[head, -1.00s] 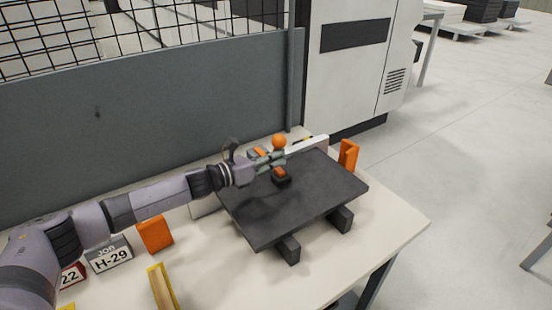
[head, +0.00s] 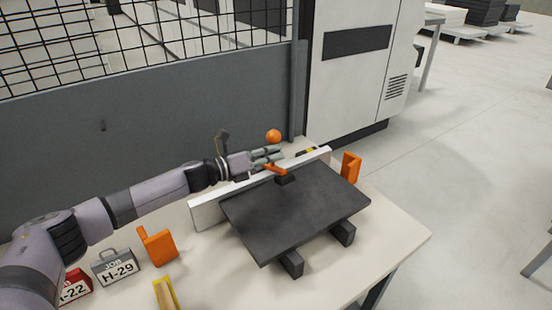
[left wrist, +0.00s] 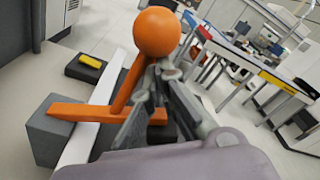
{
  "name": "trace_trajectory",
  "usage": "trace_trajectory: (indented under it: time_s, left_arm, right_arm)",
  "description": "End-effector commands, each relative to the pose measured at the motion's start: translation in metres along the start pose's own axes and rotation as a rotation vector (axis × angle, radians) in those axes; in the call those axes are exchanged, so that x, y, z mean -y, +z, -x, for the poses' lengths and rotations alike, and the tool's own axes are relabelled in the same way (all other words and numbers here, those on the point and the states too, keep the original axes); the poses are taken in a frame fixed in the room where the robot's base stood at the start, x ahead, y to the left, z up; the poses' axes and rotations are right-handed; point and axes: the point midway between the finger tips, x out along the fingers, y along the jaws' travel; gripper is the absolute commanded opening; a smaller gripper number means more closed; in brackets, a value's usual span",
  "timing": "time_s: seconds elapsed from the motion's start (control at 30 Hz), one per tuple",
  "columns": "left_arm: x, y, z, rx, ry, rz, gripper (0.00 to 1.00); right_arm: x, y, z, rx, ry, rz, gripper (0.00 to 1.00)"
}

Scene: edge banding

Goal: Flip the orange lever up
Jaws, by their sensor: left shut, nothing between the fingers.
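The orange lever shows in the left wrist view as a round ball knob (left wrist: 157,32) on a slanting orange shaft (left wrist: 126,90), rising from an orange bar (left wrist: 82,111) on a grey block. In the head view the knob (head: 273,136) stands above the back edge of the black panel, and the orange bar (head: 275,168) sits below it. My left gripper (head: 275,155) is shut and empty between knob and bar. In the left wrist view its fingers (left wrist: 158,90) are close beside the shaft, below the knob; contact cannot be told. My right gripper is not seen.
The black panel (head: 295,210) rests on dark supports on the pale table (head: 210,280). A white rail (head: 208,210) runs along its back. Orange brackets (head: 158,246) (head: 350,167) stand at both sides. A grey JOB H-29 box (head: 115,266) is at left. A grey barrier stands behind.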

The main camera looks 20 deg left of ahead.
Motion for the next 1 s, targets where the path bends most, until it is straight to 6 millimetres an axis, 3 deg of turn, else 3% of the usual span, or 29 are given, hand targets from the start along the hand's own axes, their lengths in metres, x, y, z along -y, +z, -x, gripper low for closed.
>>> trace_trajectory:
  time_s: [0.03,0.27,0.6,0.73,1.0]
  left_arm:
    - [0.000,0.012,0.001,0.005,0.000,0.041,0.00]
    - [-0.011,0.039,0.002,0.004,-0.016,0.259,0.00]
    - [-0.034,0.069,0.004,0.004,-0.033,0.543,0.00]
    - [-0.042,0.076,0.004,0.002,-0.039,0.622,0.00]
    - [-0.051,0.086,0.005,0.001,-0.038,0.621,0.00]
  right_arm:
    - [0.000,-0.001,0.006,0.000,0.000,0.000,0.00]
    - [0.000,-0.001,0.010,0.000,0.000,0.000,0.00]
    - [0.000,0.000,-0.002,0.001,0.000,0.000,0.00]
    - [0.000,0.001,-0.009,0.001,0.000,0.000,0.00]
    - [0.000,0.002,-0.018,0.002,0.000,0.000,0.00]
